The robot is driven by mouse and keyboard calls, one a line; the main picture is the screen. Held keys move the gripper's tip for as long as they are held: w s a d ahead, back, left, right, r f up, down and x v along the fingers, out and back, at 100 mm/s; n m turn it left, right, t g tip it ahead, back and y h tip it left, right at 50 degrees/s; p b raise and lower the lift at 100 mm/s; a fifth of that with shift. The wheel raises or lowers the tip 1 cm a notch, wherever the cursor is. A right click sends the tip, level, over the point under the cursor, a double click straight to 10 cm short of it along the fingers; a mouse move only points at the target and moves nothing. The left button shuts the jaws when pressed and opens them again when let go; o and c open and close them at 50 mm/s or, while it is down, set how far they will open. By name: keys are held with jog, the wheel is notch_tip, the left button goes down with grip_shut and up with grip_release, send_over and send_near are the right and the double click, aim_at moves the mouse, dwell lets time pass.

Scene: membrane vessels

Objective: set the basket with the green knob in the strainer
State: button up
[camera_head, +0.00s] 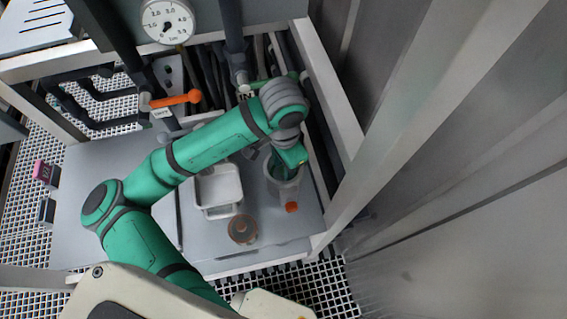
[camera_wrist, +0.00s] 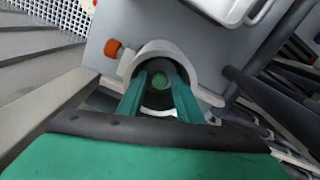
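The strainer (camera_head: 276,186) is a pale round vessel with an orange knob on its side, standing on the grey panel at the right. In the wrist view its open mouth (camera_wrist: 190,56) faces me. My gripper (camera_head: 284,171) reaches down into that mouth. In the wrist view my gripper (camera_wrist: 161,80) has its two green fingers spread, with a gap between the tips. A dim green round knob (camera_wrist: 163,83) shows inside the vessel, between and beyond the fingertips. The basket's body is hidden in the dark interior. I see no contact between fingers and knob.
A white rectangular tray (camera_head: 219,210) stands left of the strainer. A brown round piece (camera_head: 242,229) lies in front of it. An orange-handled valve (camera_head: 176,100), a green-handled one (camera_head: 272,82) and pipes are behind. A pale frame post (camera_head: 330,95) rises close on the right.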

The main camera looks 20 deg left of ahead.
jog(key=shift+o, duration=0.3)
jog(key=shift+r, duration=0.1)
notch_tip(320, 180, up, 11)
dwell(0.4)
dwell(0.5)
